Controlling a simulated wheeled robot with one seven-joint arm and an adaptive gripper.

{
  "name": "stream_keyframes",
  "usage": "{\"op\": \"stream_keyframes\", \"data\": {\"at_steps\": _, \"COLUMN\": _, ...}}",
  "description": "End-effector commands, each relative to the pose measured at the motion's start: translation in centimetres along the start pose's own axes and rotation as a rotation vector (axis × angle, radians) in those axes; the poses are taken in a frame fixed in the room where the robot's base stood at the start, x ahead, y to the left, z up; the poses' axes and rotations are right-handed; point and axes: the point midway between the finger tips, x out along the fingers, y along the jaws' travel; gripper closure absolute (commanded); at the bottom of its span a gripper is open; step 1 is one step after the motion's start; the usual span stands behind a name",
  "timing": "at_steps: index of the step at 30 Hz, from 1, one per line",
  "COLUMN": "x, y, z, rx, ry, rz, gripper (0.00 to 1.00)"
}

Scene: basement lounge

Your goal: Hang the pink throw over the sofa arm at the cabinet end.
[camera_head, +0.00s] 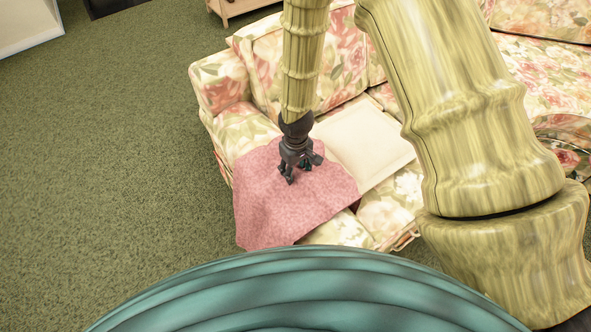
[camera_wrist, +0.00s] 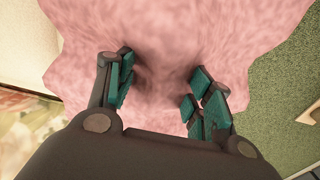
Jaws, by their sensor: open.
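The pink throw (camera_head: 285,205) lies spread over the seat end of the floral sofa (camera_head: 345,228), with its lower edge hanging over the front. My gripper (camera_head: 288,178) is over the throw's upper part, pointing down at it. In the wrist view the throw (camera_wrist: 175,30) fills the upper middle, and the open fingers of my gripper (camera_wrist: 160,95) stand on either side of a shadowed fold. Whether the fingers touch the cloth is not clear. The sofa arm (camera_head: 219,82) at the left end is bare floral fabric.
Green carpet (camera_head: 100,150) is open to the left. A wooden cabinet edge (camera_head: 240,6) stands behind the sofa's left end. A white piece (camera_head: 28,25) is at top left.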

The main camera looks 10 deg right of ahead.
Motion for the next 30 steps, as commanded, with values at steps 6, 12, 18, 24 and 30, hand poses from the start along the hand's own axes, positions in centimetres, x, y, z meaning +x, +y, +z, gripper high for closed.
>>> {"op": "stream_keyframes", "data": {"at_steps": 6, "x": -2.2, "y": 0.1, "z": -0.1, "rx": 0.001, "ry": 0.002, "rz": 0.001, "gripper": 0.48}}
{"op": "stream_keyframes", "data": {"at_steps": 12, "x": -5.2, "y": 0.0, "z": -0.1, "rx": 0.001, "ry": 0.003, "rz": 0.0, "gripper": 0.48}}
{"op": "stream_keyframes", "data": {"at_steps": 18, "x": -8.2, "y": 0.1, "z": -0.1, "rx": 0.002, "ry": 0.003, "rz": 0.0, "gripper": 0.48}}
{"op": "stream_keyframes", "data": {"at_steps": 24, "x": -10.6, "y": 0.0, "z": 0.0, "rx": 0.0, "ry": 0.002, "rz": 0.0, "gripper": 0.48}}
{"op": "stream_keyframes", "data": {"at_steps": 30, "x": -11.7, "y": 0.0, "z": 0.0, "rx": 0.001, "ry": 0.001, "rz": 0.0, "gripper": 0.48}}
